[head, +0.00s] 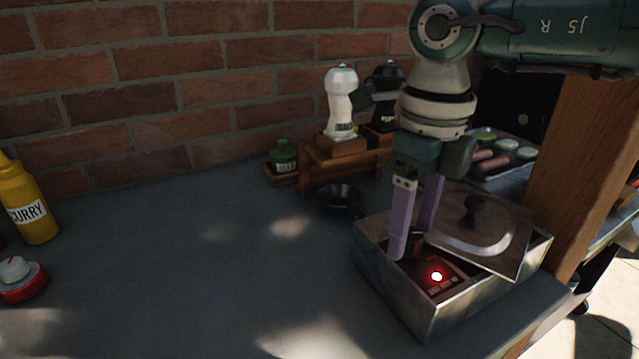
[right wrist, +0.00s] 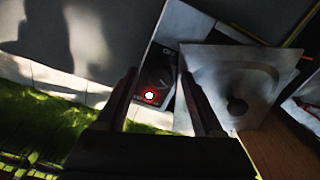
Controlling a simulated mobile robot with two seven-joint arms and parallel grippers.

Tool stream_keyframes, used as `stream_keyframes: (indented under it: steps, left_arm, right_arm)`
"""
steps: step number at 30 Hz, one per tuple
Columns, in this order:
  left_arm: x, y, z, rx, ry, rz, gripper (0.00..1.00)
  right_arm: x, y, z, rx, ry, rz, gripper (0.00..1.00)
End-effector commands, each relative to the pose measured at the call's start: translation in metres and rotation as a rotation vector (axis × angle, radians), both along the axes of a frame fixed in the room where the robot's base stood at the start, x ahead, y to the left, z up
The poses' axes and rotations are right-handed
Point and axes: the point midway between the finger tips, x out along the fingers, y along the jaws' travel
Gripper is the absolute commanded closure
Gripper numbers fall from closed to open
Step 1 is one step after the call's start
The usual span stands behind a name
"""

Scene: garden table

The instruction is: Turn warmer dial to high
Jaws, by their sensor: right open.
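The warmer (head: 392,288) is an open metal box on the right of the counter. Its lid (head: 487,238), with a dark knob, lies askew over its right part. A red light (head: 436,276) glows on the dark panel inside, and it also shows in the right wrist view (right wrist: 150,95). A small dark shape (head: 416,240) behind the fingers may be the dial; its setting cannot be read. My right gripper (head: 413,241) points down at the panel, its two purple fingers open and apart. It also shows in the right wrist view (right wrist: 159,78). My left gripper is out of view.
A wooden stand (head: 345,165) with a white mill (head: 341,100) and a dark mill is behind the warmer. A small dark pan (head: 339,199) is left of it. A wooden post (head: 578,150) rises on the right. The middle of the counter is clear.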

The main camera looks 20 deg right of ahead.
Motion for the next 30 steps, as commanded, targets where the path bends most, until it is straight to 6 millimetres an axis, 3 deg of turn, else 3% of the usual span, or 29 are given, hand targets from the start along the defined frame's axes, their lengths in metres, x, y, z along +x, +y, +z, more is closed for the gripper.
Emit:
stream_keyframes:
  steps: [7,15,21,30]
  left_arm:
    - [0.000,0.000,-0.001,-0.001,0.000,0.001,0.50]
    - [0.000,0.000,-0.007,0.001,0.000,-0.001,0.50]
    - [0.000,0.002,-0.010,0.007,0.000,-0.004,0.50]
    - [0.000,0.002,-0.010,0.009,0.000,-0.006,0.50]
  right_arm:
    - [0.001,0.000,0.010,0.000,-0.003,-0.001,0.31]
    - [0.001,-0.001,0.064,-0.001,-0.006,0.000,0.31]
    - [0.000,0.000,0.092,0.001,-0.002,-0.001,0.31]
    - [0.000,0.000,0.100,0.000,0.000,-0.001,0.31]
